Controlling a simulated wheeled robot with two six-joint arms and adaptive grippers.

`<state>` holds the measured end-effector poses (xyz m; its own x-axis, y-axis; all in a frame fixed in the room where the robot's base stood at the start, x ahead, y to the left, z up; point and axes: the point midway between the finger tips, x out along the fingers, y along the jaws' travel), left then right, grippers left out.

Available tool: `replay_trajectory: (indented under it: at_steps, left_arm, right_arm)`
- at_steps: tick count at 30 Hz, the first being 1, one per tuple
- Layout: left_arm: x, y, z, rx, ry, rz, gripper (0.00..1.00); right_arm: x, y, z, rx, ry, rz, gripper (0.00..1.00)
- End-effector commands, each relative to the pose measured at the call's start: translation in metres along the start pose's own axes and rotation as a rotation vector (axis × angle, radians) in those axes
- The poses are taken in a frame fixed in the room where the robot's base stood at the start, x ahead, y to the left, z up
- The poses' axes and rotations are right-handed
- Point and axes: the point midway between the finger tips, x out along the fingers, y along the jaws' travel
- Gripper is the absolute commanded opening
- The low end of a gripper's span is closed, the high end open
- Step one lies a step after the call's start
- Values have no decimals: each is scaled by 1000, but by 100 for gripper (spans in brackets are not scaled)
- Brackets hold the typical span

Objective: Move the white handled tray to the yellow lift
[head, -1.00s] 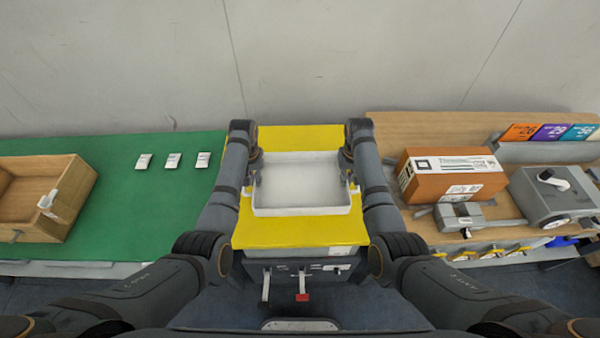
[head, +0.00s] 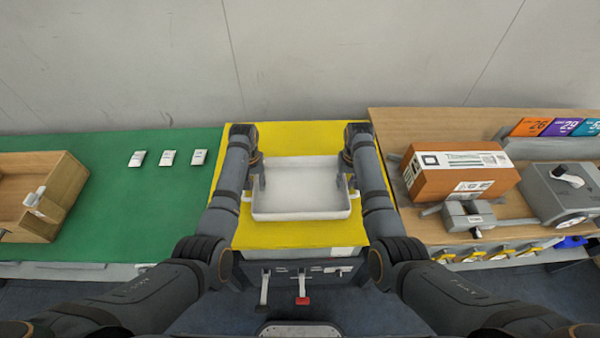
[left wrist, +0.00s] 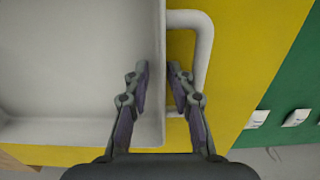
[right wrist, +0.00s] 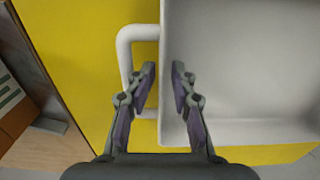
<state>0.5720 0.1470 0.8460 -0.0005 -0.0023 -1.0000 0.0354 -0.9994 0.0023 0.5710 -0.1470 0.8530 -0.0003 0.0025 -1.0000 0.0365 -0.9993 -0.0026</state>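The white handled tray (head: 300,213) is empty and lies level over the yellow lift top (head: 300,236); whether it rests fully on it I cannot tell. My left gripper (left wrist: 160,85) is open, with one finger inside the tray and one outside at the handle (left wrist: 205,50), straddling the side wall. My right gripper (right wrist: 161,83) is likewise open across the opposite wall, one finger inside and one beside the other handle (right wrist: 124,50). Both show visible gaps between finger and wall. In the head view the arms partly hide the tray's sides.
A green table (head: 130,220) at left holds a wooden box (head: 62,195) and three small white packets (head: 168,158). A wooden table (head: 420,125) at right holds an orange-brown box (head: 455,185) and a grey device (head: 560,195). A wall stands behind.

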Motion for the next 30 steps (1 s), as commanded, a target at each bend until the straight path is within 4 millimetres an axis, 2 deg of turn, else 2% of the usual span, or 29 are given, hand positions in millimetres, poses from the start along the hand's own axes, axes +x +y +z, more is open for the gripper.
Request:
replay_trajectory:
  at_steps: [11, 24, 30]
  left_arm:
    - [-4, -2, -1, -1, 1, -4, 28]
    - [-72, 0, 0, 0, 3, -2, 28]
    - [-81, 0, 0, 0, 1, -2, 28]
  right_arm:
    - [0, 2, 0, 1, 0, 4, 28]
    - [0, 2, 0, 1, -1, 3, 28]
    - [0, 2, 0, 1, -1, 3, 28]
